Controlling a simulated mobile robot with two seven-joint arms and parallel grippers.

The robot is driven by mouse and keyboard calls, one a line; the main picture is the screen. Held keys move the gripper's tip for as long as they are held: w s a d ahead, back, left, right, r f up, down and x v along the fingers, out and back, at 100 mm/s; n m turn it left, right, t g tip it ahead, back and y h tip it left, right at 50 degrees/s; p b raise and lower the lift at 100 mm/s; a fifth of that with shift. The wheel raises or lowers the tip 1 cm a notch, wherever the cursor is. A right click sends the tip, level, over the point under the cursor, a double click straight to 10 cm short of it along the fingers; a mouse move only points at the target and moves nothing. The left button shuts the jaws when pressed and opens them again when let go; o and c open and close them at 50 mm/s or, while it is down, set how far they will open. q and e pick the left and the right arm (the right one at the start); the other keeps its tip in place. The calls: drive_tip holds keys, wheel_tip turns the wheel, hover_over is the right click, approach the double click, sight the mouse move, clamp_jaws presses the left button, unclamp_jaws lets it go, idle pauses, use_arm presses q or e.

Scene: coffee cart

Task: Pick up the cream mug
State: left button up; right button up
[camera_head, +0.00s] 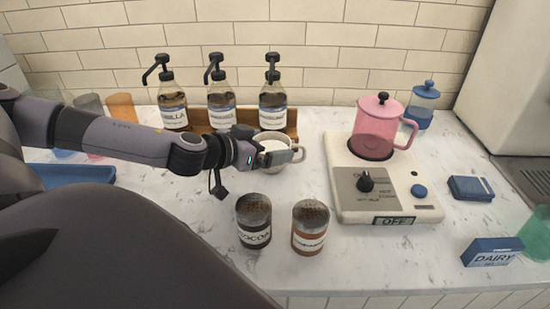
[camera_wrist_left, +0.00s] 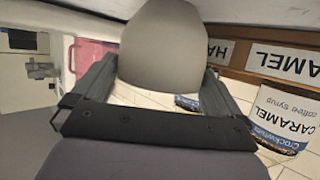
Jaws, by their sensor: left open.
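The cream mug (camera_head: 267,136) stands upright on the marble counter in front of the syrup bottles, its handle toward the right. My left gripper (camera_head: 283,156) reaches in from the left, over the mug's near side, and hides part of it. In the left wrist view a smooth grey-beige rounded shape, which looks like the mug (camera_wrist_left: 160,42), sits between the two dark fingers of my left gripper (camera_wrist_left: 158,84). The fingers are apart and open. Whether they touch the mug cannot be told. My right gripper is not in view.
Syrup bottles (camera_head: 221,106) on a wooden rack (camera_head: 200,129) stand just behind the mug. Two shaker jars (camera_head: 254,222) (camera_head: 310,228) stand in front. A hot plate (camera_head: 348,196) with a pink kettle (camera_head: 382,128) is at the right. Clear counter lies between mug and hot plate.

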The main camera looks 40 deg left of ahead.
use_arm(q)
drive_tip(key=c, duration=1.1)
drive_tip(key=shift+r, duration=0.25)
